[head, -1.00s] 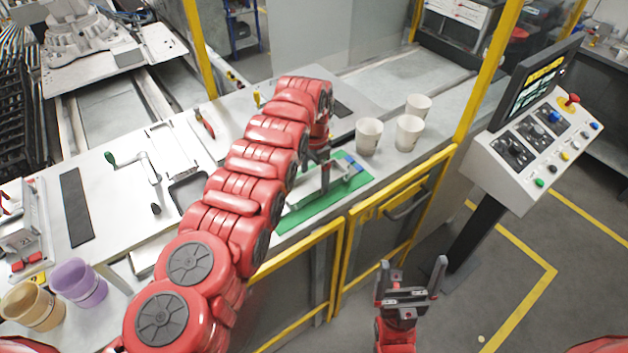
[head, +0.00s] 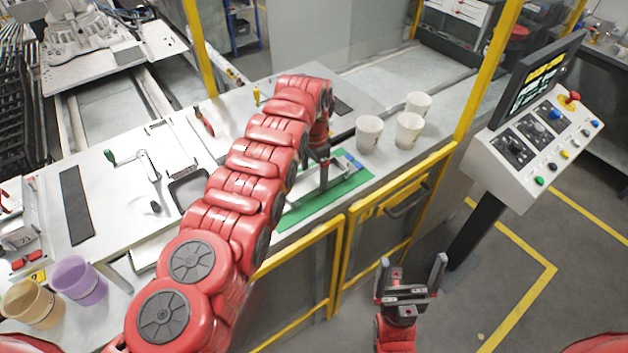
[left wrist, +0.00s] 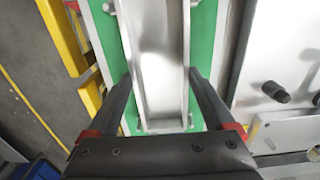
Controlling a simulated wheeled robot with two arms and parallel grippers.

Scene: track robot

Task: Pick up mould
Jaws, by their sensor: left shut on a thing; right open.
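The mould, a silver metal channel (left wrist: 158,45), lies along a green mat (left wrist: 204,40) in the left wrist view. In the head view the mat (head: 296,217) is on the table's front right part, and the mould (head: 339,172) is partly hidden by my left arm. My left gripper (head: 322,184) points down onto the mould. In the left wrist view its fingers (left wrist: 160,80) are on both sides of the mould, shut on it. Whether the mould is clear of the mat cannot be told. My right gripper (head: 412,268) is open and empty, in front of the yellow fence.
Three white cups (head: 369,134) stand right of the mat. A yellow fence (head: 385,207) runs along the table's front edge. A control panel (head: 535,150) stands at the right. Purple (head: 78,281) and tan (head: 32,304) buckets are at the lower left.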

